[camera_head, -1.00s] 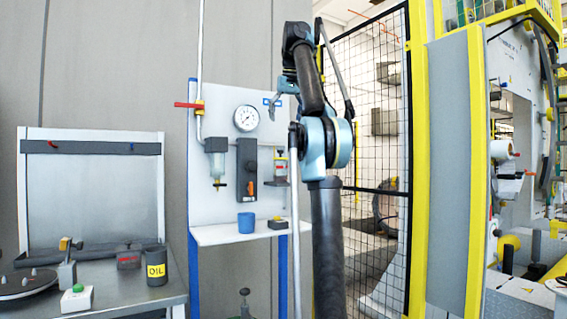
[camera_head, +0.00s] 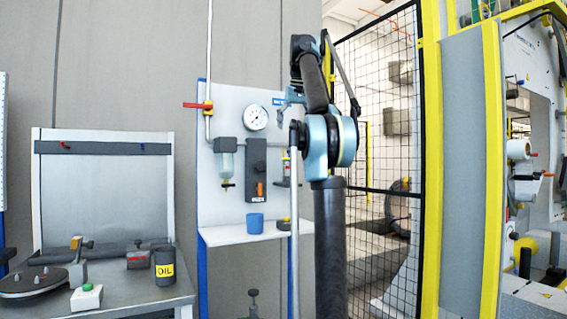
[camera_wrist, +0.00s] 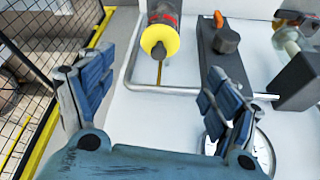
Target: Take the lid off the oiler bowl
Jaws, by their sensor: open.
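In the wrist view the oiler bowl (camera_wrist: 165,14) stands on the white panel, with a round yellow lid (camera_wrist: 172,38) and a grey knob at its middle turned towards the camera. The lid is on the bowl. My gripper (camera_wrist: 165,80) is open and empty, its two blue-grey fingers apart on either side below the lid in the picture, not touching it. In the head view my gripper (camera_head: 285,106) is near the panel's upper right, above the oiler bowl (camera_head: 286,169), which my arm partly hides.
The panel carries a pressure gauge (camera_head: 256,117), a dark regulator (camera_head: 256,165) and a filter bowl (camera_head: 226,160). A blue cup (camera_head: 255,223) stands on the shelf (camera_head: 225,236) below. A mesh fence (camera_head: 378,100) is to the right. A bench with an OIL can (camera_head: 165,268) is at left.

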